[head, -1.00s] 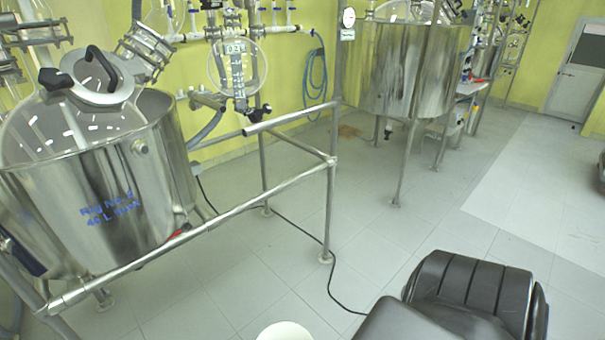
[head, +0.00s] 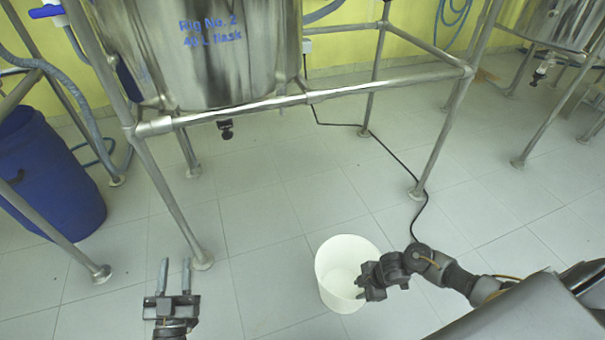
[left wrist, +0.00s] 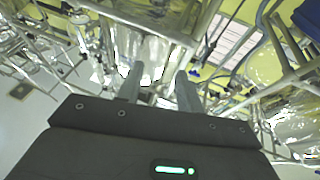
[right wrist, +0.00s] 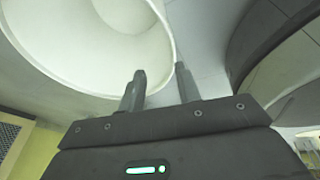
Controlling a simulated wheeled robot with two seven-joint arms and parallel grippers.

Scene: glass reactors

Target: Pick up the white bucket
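The white bucket (head: 338,262) stands upright on the tiled floor, with its open mouth up and its inside looking empty. My right gripper (head: 362,283) is at the right side of its rim in the head view and covers part of it. In the right wrist view the bucket (right wrist: 60,45) fills the upper left, and its rim passes between the fingertips of the open right gripper (right wrist: 159,72). I cannot tell if they touch. My left gripper (head: 175,268) is open and empty, well left of the bucket; its parted fingers (left wrist: 160,78) also show in the left wrist view.
A steel reactor vessel (head: 200,60) hangs in a tubular frame (head: 300,98) behind the bucket. A blue barrel (head: 45,175) stands at the left. A black cable (head: 390,165) runs along the floor towards the right arm. The floor between left gripper and bucket is clear.

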